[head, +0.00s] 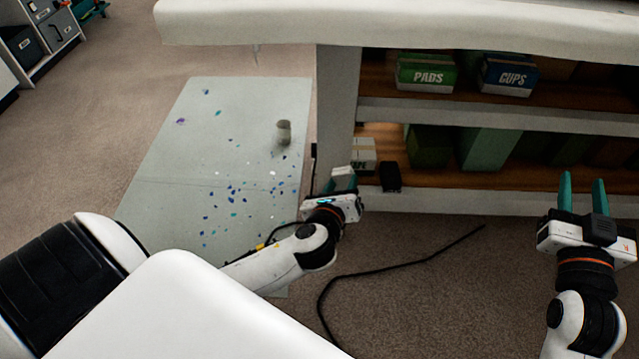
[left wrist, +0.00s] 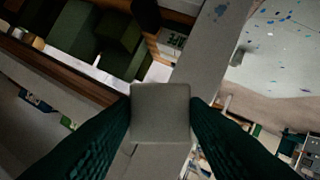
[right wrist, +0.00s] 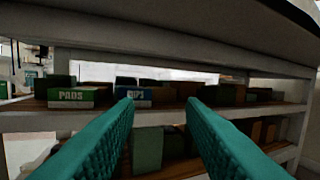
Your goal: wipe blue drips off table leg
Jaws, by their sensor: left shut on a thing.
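The table leg (head: 338,105) is a pale grey post at the left end of the shelved table. In the left wrist view the leg (left wrist: 212,60) runs diagonally, with small blue marks (left wrist: 221,9) near the top of the picture. My left gripper (head: 343,178) is low beside the leg, shut on a pale grey square pad (left wrist: 160,112). The pad hides part of the leg behind it; I cannot tell whether they touch. My right gripper (head: 583,184) is open and empty in front of the shelves at the right.
A pale floor sheet (head: 160,160) with blue, teal and purple spots carries a small grey cup (head: 284,132). A black cable (head: 400,262) lies on the carpet. The white tabletop edge (head: 400,24) overhangs.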

